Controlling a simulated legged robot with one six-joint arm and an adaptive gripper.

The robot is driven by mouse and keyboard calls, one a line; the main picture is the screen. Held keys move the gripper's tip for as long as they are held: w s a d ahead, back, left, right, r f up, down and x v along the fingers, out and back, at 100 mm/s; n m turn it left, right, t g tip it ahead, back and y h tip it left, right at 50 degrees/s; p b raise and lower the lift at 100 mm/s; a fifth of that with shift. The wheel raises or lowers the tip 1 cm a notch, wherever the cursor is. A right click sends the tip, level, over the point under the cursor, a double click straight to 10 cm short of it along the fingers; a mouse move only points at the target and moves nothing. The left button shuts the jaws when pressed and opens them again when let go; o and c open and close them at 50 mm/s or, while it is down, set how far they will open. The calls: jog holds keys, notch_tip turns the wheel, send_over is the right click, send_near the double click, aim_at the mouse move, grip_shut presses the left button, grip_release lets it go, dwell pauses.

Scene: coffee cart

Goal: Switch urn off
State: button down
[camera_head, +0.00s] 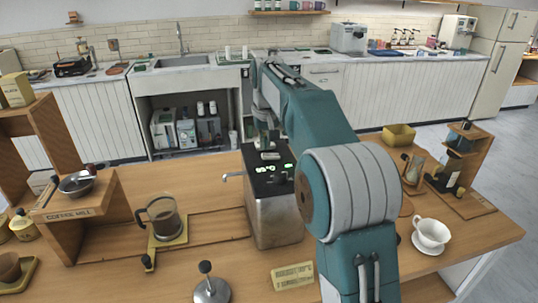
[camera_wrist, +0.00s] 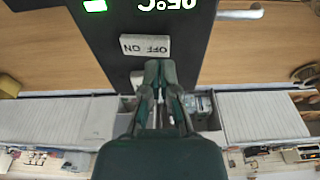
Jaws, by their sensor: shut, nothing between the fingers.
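The urn (camera_head: 273,215) is a steel box with a black top and green lit marks, standing on the wooden cart in the head view. In the wrist view its black top (camera_wrist: 200,40) shows a green light, a "95°C" readout and a pale rocker switch (camera_wrist: 146,46) marked OFF and ON, upside down. I cannot tell which way the rocker is tipped. My gripper (camera_wrist: 160,66) is shut and empty, its fingertips beside the switch's lower edge in the wrist view. I cannot tell if they touch. In the head view my gripper (camera_head: 265,140) is above the urn's far end, partly hidden.
A glass coffee jug (camera_head: 162,218) stands left of the urn, and a white cup on a saucer (camera_head: 431,236) stands right. A metal tamper (camera_head: 210,290) and a small sign (camera_head: 292,276) are in front. My arm covers the middle right of the cart.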

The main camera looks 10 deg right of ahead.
aim_at(265, 155)
jog(key=shift+f, duration=1.1)
dwell(0.6)
jog(key=shift+r, duration=3.5)
jog(key=shift+s, duration=0.1)
